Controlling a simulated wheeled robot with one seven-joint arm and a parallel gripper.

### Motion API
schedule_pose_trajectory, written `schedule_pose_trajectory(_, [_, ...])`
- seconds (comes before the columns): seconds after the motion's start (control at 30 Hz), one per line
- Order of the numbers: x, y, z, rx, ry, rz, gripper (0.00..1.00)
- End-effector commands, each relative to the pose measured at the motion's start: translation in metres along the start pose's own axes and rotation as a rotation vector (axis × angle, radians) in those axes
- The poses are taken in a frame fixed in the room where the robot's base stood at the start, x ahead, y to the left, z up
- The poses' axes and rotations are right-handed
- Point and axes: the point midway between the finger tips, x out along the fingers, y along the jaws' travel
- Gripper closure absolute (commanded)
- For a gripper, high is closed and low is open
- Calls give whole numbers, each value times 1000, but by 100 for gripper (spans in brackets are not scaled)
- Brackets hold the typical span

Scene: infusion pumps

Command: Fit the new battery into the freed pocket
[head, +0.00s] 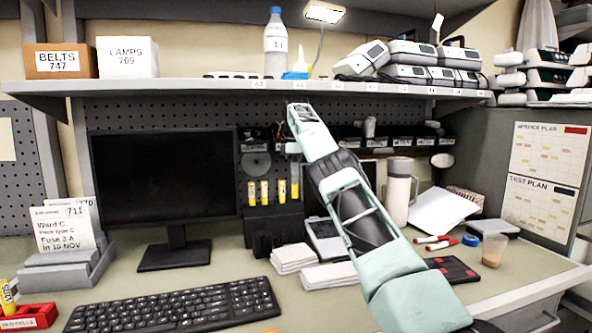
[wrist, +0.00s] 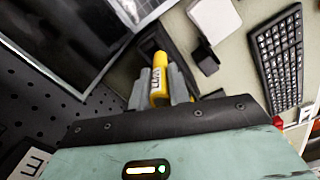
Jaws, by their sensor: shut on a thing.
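In the wrist view my gripper (wrist: 162,92) is shut on a yellow battery (wrist: 159,66) with a pale printed label. The battery's far end sticks out beyond the grey fingers. In the head view my arm reaches to the pegboard under the shelf, and its wrist hides most of the gripper. A black holder (head: 272,222) there bears several upright yellow batteries (head: 265,192). A yellow piece (head: 295,188) at its right edge, below my wrist, looks like the held battery. A grey device (head: 325,238) lies on the desk, partly behind my arm. I cannot make out the freed pocket.
A black monitor (head: 165,178) stands left of the holder, and a keyboard (head: 175,307) lies in front. White pads (head: 295,258) lie near the holder. The shelf (head: 200,87) overhangs my wrist. A red bin (head: 30,318) with a yellow battery is at far left.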

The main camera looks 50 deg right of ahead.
Motion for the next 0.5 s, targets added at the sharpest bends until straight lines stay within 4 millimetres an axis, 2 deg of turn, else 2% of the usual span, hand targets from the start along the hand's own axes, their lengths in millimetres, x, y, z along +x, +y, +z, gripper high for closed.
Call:
schedule_pose_trajectory(0.4, [-1, 11, -4, -1, 1, -1, 100])
schedule_pose_trajectory(0.5, [13, 10, -4, 0, 1, -1, 100])
